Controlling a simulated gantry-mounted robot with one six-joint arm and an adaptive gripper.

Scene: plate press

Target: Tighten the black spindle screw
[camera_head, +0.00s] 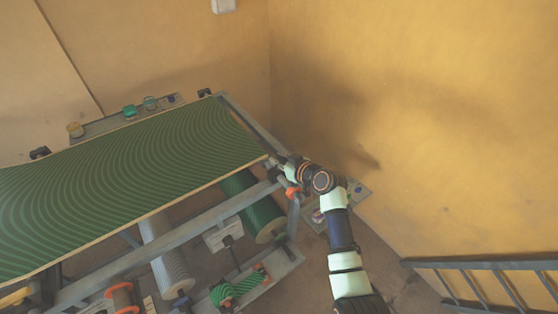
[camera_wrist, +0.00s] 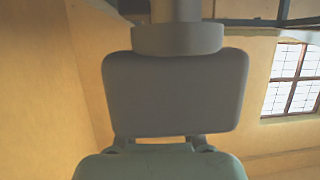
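In the wrist view a dark grey, flat, rounded block (camera_wrist: 176,95) with a collar and round shaft (camera_wrist: 176,38) above it fills the middle. It looks like the handle of the black spindle screw. My gripper's pale green body (camera_wrist: 160,165) is directly below it, with two knuckles at the block's lower edge. The fingertips are hidden, so I cannot tell whether they grip the block. In the head view my gripper (camera_head: 281,163) is at the near right corner of the press, close under the green-topped plate (camera_head: 130,150). The screw there is hidden or too small to tell.
Dark knobs (camera_head: 40,152) (camera_head: 204,93) stand at the plate's far edge. Green and grey rollers (camera_head: 262,217) (camera_head: 166,258) lie under the plate beside a grey frame bar (camera_head: 170,248). A dark railing (camera_head: 480,265) is at lower right. Yellow walls (camera_head: 420,90) stand behind.

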